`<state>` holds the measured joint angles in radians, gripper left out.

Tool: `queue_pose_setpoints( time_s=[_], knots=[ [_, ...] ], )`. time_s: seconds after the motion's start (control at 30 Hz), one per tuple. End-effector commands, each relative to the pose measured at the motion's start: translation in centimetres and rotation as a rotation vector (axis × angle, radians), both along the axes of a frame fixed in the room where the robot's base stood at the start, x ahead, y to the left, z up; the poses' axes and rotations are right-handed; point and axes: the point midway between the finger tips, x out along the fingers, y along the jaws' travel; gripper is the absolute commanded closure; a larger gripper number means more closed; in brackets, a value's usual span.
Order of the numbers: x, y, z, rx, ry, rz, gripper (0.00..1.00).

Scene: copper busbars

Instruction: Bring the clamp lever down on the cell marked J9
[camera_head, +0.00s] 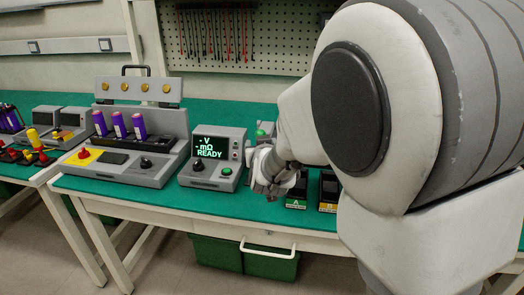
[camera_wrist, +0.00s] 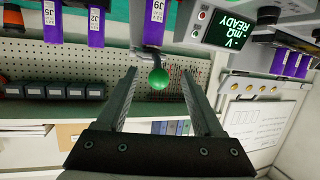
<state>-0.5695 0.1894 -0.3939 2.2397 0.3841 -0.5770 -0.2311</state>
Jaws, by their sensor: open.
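The purple cell marked J9 (camera_wrist: 154,22) hangs into the top of the wrist view, which is upside down. A lever with a green ball knob (camera_wrist: 158,78) shows beside it, and the knob appears between the two fingers. My gripper (camera_wrist: 158,70) is open around the knob's line of sight; I cannot tell whether either finger touches it. Two more purple cells, J2 (camera_wrist: 96,25) and one at the far left (camera_wrist: 52,22), stand in the same row. In the head view my gripper (camera_head: 272,185) is near the bench front, and my arm hides the J9 cell.
A grey meter (camera_head: 213,160) reading READY stands left of my gripper. Further left is a grey station (camera_head: 145,165) with several purple cells. Small bins marked A (camera_head: 297,203) and B (camera_head: 328,208) sit at the bench's front edge. A pegboard (camera_head: 285,40) is behind.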

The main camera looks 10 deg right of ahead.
Motion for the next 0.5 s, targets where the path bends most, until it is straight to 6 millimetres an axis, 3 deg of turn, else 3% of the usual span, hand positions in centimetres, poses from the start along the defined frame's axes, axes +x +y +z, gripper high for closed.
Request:
queue_pose_setpoints(
  time_s=[0.1,0.5],
  knots=[
    [-2.7,0.3,1.3,0.003,0.0,0.003,0.31],
    [-11.0,0.7,3.3,0.003,0.002,0.002,0.31]
  ],
)
